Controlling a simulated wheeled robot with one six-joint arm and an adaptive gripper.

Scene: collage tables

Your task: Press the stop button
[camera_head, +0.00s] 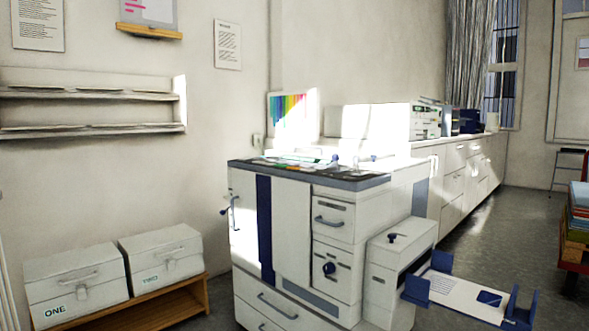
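A large white machine (290,225) with a dark blue vertical stripe stands in the middle of the view. Its dark top (345,180) carries several small coloured parts, including green and orange ones, seen at a very flat angle and partly in glare. I cannot make out which, if any, is the stop button. The front has a handle at the left, drawers with handles, and a dark round knob (329,269). My gripper is not in view.
A side unit (385,275) and an output tray with blue guides (455,298) stick out at the right. Boxes marked ONE (75,290) and TWO (165,262) sit on a low wooden bench at the left. Long white cabinets (455,190) stand behind. Grey floor is open at the right.

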